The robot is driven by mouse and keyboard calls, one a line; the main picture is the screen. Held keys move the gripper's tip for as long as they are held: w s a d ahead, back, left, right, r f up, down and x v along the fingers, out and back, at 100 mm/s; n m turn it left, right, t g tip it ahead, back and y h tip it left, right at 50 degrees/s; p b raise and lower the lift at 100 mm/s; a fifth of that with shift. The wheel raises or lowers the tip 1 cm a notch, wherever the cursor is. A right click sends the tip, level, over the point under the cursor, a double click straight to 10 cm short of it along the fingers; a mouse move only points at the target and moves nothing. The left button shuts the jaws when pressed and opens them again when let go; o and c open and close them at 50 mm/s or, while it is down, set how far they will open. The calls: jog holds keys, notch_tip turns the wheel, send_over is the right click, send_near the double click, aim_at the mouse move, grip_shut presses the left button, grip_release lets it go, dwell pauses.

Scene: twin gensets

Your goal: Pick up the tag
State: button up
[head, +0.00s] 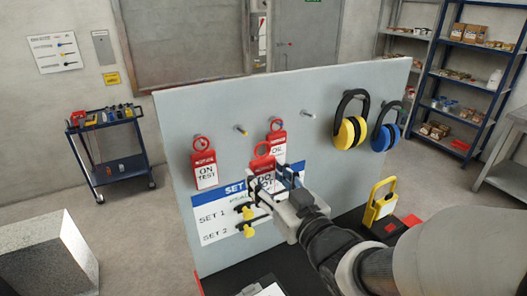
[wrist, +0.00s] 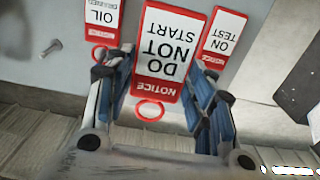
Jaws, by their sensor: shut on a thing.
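The red and white DO NOT START tag (head: 262,163) is between the fingers of my gripper (head: 274,181) in the head view, in front of the pale board. In the wrist view the tag (wrist: 168,45) appears upside down, gripped at its sides by the blue-padded fingers of my gripper (wrist: 160,72). Its red ring (wrist: 150,110) shows with no peg visible through it. The ON TEST tag (head: 205,170) hangs on a peg at the left. The OIL tag (head: 278,140) hangs behind the held tag and is partly hidden.
The board (head: 190,120) has bare pegs (head: 308,114), yellow ear defenders (head: 352,122) and blue ones (head: 384,132). A SET 1 / SET 2 panel (head: 215,217) is low on it. A tool cart (head: 110,150) stands back left.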

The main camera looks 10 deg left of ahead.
aim_at(264, 177)
jog(key=b+v, duration=0.1)
jog(key=b, duration=0.1)
jog(key=b+v, duration=0.1)
jog(key=b, duration=0.2)
jog(key=shift+s+d+f, duration=0.2)
jog(key=shift+s+f, duration=0.1)
jog(key=shift+s+d+b, duration=0.4)
jog(key=shift+s+b, duration=0.1)
jog(key=shift+b, duration=0.65)
jog(key=shift+r+b+v, duration=0.1)
jog(key=shift+b+v, duration=0.3)
jog(key=shift+v, duration=0.4)
jog(key=shift+r+b+v, duration=0.15)
jog(key=shift+b+v, duration=0.2)
jog(key=shift+v, duration=0.4)
jog(key=shift+r, duration=0.2)
jog(key=shift+r+p, duration=0.5)
jog(key=shift+p, duration=0.15)
jog(key=b+v, duration=0.5)
jog(key=v, duration=0.3)
